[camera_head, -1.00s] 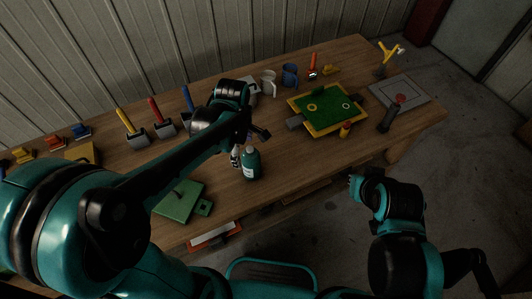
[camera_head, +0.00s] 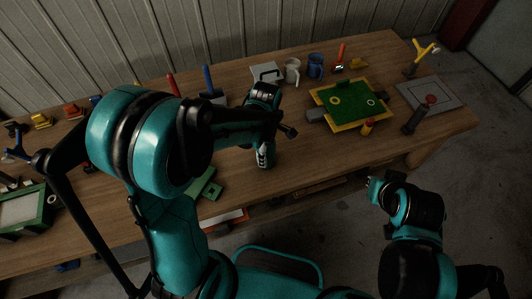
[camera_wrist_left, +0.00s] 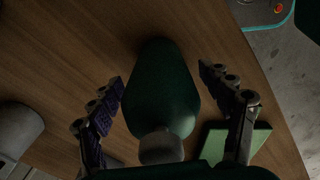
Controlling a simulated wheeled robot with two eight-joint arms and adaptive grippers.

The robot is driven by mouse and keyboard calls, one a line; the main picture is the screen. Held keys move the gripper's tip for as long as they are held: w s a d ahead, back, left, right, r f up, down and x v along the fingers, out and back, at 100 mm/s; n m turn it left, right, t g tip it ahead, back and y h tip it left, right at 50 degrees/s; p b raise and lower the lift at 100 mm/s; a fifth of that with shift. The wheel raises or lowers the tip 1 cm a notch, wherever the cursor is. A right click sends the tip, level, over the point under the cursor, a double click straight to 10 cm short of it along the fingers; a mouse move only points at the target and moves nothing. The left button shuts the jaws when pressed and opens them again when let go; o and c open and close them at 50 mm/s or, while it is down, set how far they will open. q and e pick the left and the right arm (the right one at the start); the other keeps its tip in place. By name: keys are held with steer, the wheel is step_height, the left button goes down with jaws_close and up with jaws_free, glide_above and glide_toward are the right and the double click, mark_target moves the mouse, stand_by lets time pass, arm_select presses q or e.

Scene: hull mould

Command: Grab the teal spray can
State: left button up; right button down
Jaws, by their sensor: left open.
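The teal spray can (camera_wrist_left: 160,90) shows in the left wrist view as a dark teal rounded body with a grey cap (camera_wrist_left: 161,147). It lies between the two spread fingers of my left gripper (camera_wrist_left: 161,84), with a visible gap on each side. In the head view my left gripper (camera_head: 266,152) is low over the table's near edge, and I cannot make out the can there behind the arm and gripper. My right gripper (camera_head: 374,186) hangs off the front of the table, away from the can; its fingers are too small to read.
On the wooden table (camera_head: 320,165), a green plate (camera_head: 204,186) lies left of my left gripper. A green and yellow tray (camera_head: 347,106) is to the right, with mugs (camera_head: 292,70) behind. A grey board (camera_head: 424,95) lies at the right end.

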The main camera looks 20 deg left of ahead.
arm_select(q)
steer(key=shift+r, duration=0.1)
steer(key=c, duration=1.5)
steer(key=shift+r, duration=0.1)
steer(key=shift+c, duration=0.2)
